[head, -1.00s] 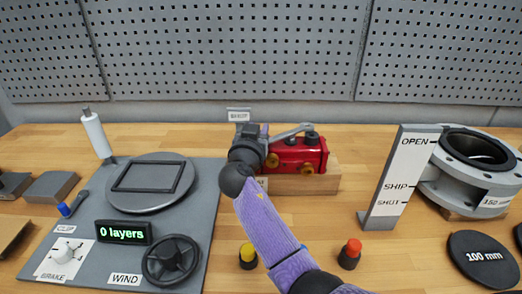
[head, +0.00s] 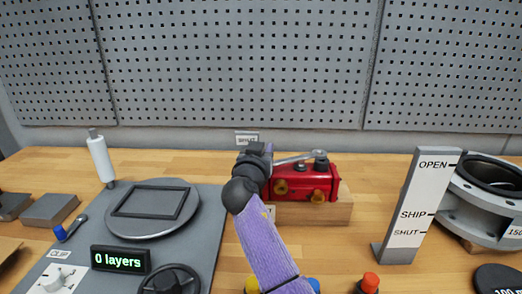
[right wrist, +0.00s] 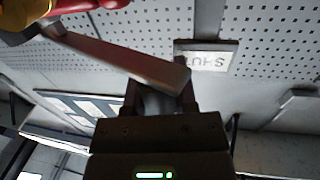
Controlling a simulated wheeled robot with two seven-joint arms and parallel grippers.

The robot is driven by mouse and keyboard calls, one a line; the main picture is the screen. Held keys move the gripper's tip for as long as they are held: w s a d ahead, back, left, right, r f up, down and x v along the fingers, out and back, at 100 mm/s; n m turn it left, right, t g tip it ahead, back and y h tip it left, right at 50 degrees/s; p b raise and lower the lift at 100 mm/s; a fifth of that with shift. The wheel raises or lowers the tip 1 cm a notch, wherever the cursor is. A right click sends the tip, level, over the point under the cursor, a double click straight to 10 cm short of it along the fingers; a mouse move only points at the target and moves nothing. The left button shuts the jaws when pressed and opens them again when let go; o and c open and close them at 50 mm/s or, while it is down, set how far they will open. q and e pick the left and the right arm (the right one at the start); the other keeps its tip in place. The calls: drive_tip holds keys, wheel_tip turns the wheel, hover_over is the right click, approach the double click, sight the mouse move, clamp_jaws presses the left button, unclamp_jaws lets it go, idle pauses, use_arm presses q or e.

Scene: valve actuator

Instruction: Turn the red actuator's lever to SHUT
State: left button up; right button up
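The red actuator (head: 312,186) sits on a wooden block (head: 335,212) in the head view. Its grey lever (head: 296,158) runs left from the pivot on top to my right gripper (head: 264,150). The SHUT label (head: 246,139) stands behind the gripper; it also shows, upside down, in the right wrist view (right wrist: 207,57). There my right gripper's fingers (right wrist: 160,92) are apart, and the lever (right wrist: 125,58) crosses at their tips. Whether the fingers touch it, I cannot tell. The actuator's red body (right wrist: 80,6) is partly cut off. My left gripper is out of view.
A winding board (head: 208,225) with a turntable is at left. A sign (head: 412,205) reading OPEN, SHIP and SHUT and a flanged fitting (head: 480,205) stand at right. A pegboard wall (head: 240,65) is behind. The table between actuator and sign is clear.

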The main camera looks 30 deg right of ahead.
drive_tip(key=o, duration=0.4)
drive_tip(key=shift+d, duration=0.2)
